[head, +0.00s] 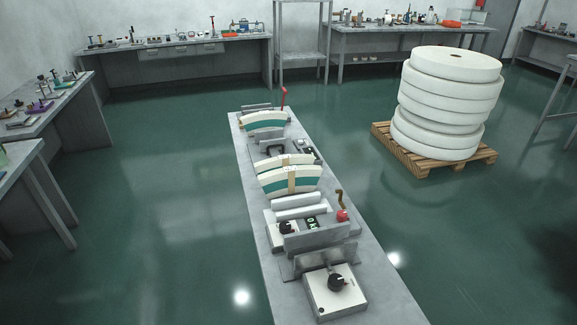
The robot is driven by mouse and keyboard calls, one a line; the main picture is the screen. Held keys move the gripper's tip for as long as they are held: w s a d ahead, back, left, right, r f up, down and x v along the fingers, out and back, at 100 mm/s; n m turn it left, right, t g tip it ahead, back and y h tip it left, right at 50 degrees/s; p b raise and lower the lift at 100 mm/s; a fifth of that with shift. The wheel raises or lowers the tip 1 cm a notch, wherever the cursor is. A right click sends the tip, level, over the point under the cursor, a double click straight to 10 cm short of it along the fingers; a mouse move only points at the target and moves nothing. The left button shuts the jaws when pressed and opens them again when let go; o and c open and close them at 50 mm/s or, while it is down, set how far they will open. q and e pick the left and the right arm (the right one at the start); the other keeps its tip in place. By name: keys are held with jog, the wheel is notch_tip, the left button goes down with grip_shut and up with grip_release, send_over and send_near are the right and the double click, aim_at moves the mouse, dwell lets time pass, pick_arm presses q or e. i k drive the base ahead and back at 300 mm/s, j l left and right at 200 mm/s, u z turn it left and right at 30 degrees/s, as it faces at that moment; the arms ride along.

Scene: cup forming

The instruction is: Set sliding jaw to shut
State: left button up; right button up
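A long narrow grey bench (257,234) runs from the front toward the middle of the head view, with a cup-forming machine along its top. Pale metal bars (300,203) lie across it behind a grey upright plate (322,238). A second plate (325,262) stands in front of that one. I cannot tell for certain which part is the sliding jaw, or whether it is open or shut. A white box with a black knob (336,282) sits nearest me. Neither of my grippers is in view.
Curved cream-and-green paper stacks (290,179) sit mid-bench, with another stack (264,122) at the far end. A red-tipped lever (284,97) stands there. A wooden pallet (485,158) with large white rolls (450,100) stands right. Green floor (150,200) is clear left of the bench.

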aim_at(272, 146)
jog(key=k, duration=0.5)
jog(key=k+z, duration=0.15)
jog(key=z, duration=1.25)
jog(key=j+z, duration=0.2)
jog(key=j, duration=1.1)
jog(key=j+z, duration=0.15)
jog(key=j, duration=1.15)
